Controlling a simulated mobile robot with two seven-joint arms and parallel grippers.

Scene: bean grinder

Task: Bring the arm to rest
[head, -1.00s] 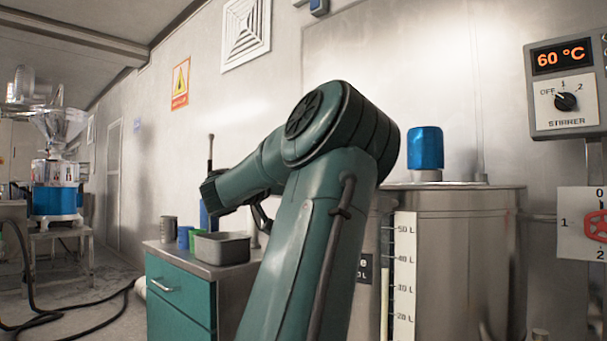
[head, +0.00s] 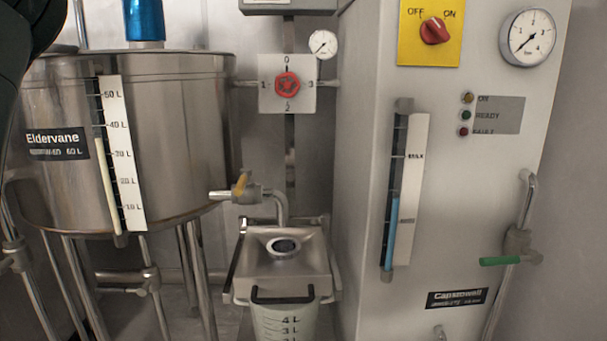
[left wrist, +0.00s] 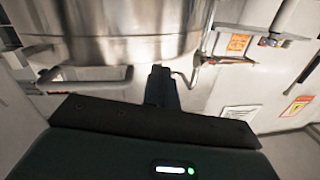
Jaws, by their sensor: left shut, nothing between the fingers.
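My left gripper (left wrist: 160,74) shows in the left wrist view as a dark finger block at the middle, shut with nothing between the fingers. Behind it at the top is a curved, shiny steel vessel surface. In the head view only a dark piece of my left arm (head: 22,45) shows at the upper left corner, and the gripper itself is out of that frame. My right gripper is in neither view.
In the head view a steel tank (head: 185,130) on legs stands at left. A red knob (head: 287,85), a tap (head: 240,190) and a jug (head: 285,320) are in the middle. A grey cabinet (head: 365,130) stands at right.

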